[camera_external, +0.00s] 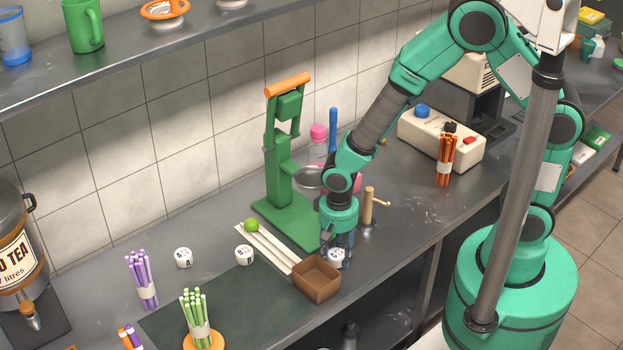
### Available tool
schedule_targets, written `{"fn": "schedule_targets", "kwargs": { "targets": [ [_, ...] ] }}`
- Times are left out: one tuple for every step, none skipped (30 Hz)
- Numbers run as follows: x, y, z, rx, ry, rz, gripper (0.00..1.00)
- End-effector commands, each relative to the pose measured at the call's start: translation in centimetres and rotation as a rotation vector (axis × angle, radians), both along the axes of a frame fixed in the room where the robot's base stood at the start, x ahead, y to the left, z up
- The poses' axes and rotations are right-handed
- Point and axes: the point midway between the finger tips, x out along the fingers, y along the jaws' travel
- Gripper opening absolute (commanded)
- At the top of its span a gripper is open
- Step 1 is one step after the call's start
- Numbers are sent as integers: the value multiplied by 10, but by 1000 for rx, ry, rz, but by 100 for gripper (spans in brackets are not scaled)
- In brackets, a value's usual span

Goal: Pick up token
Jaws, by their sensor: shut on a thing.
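A white token (336,259) with dark lettering sits just right of the brown box, close to the front edge of the counter. My gripper (338,246) points down and is shut on this token. The fingers partly hide its upper side, and I cannot tell whether it still touches the counter. Two similar white lettered tokens stand apart to the left: one marked A (183,258) and one marked B (244,254).
The open brown box (316,278) is close to my gripper's left. A green press (283,175) stands behind it, with a lime (251,225) to its left. A wooden-handled post (368,208) is close on the right. Purple (142,280) and green (197,318) stick bundles stand left.

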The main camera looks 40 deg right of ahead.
Motion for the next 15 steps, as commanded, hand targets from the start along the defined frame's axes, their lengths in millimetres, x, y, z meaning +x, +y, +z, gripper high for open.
{"fn": "schedule_targets", "kwargs": {
  "targets": [
    [1, 0, 7, 1, -1, 0, 15],
    [1, 0, 11, 1, -1, 0, 15],
    [1, 0, 16, 1, -1, 0, 15],
    [1, 0, 21, 0, -1, 0, 15],
    [1, 1, 25, 1, -1, 0, 15],
    [0, 0, 31, 0, -2, 0, 15],
    [-7, -4, 29, -2, 1, 0, 15],
    [-12, -8, 29, -2, 2, 0, 15],
    [-18, -12, 29, -2, 2, 0, 15],
    [-23, -15, 30, -2, 2, 0, 15],
    [-27, -18, 30, -2, 1, 0, 15],
    [-34, -23, 31, -2, 2, 0, 15],
    [-39, -26, 32, -2, 1, 0, 15],
    [-44, -29, 33, -2, 1, 0, 15],
    [-52, -34, 33, -2, 1, 0, 15]
  ]
}}
